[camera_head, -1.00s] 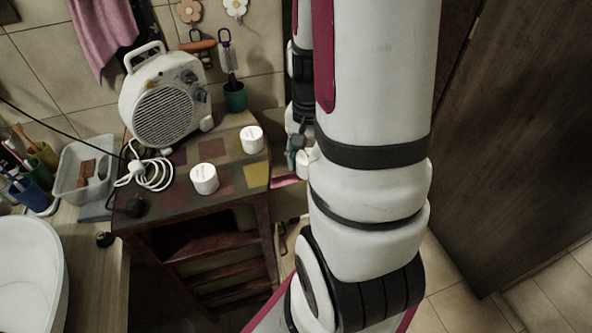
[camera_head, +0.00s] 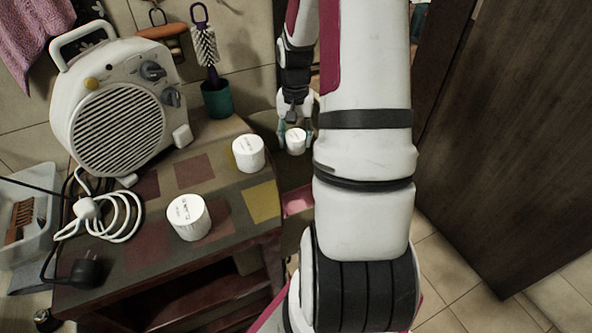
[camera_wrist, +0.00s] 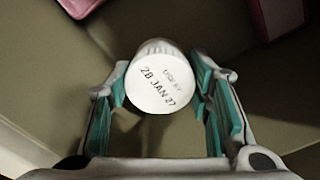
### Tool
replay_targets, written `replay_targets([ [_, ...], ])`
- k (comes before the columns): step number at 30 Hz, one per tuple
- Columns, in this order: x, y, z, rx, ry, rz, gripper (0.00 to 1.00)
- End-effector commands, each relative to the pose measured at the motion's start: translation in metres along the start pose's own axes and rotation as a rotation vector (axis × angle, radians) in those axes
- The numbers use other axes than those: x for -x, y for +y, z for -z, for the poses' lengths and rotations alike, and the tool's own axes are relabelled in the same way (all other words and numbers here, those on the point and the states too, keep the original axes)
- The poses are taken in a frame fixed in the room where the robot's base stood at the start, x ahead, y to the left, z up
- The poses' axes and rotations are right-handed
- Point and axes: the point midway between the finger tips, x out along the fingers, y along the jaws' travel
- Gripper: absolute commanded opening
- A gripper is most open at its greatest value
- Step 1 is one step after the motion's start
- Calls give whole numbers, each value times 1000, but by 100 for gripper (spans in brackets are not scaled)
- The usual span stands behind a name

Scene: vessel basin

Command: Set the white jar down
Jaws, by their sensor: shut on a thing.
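My gripper (camera_head: 295,135) is shut on a white jar (camera_head: 296,142) and holds it just right of the tiled cabinet top, beyond its edge, clear of any surface that I can see. In the wrist view the jar (camera_wrist: 160,82) sits between the teal finger pads, with printed date text on its round face. Two similar white jars stand upright on the cabinet top (camera_head: 222,190): one near its right edge (camera_head: 248,154), one nearer the front (camera_head: 188,218).
A white fan heater (camera_head: 118,115) and its coiled cable (camera_head: 120,222) take up the left of the cabinet top. A green cup (camera_head: 216,99) with a brush stands behind. A dark wooden door (camera_head: 510,140) is at right. Bare top lies around the two jars.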

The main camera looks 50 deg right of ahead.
Motion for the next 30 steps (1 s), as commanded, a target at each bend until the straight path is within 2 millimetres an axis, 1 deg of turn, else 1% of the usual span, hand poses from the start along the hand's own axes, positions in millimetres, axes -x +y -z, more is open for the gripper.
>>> replay_targets([
  [1, -12, 0, -1, 1, -4, -1, 17],
  [3, -23, 0, -1, 1, -4, -1, 17],
  [6, -33, 0, -1, 1, -2, -1, 17],
  [11, -43, 0, -1, 1, -2, -1, 17],
  [18, -73, 0, -1, 1, -2, 0, 17],
  [26, -74, 0, 0, 1, 0, 0, 17],
  [30, -78, 0, 0, 1, 0, 0, 17],
])
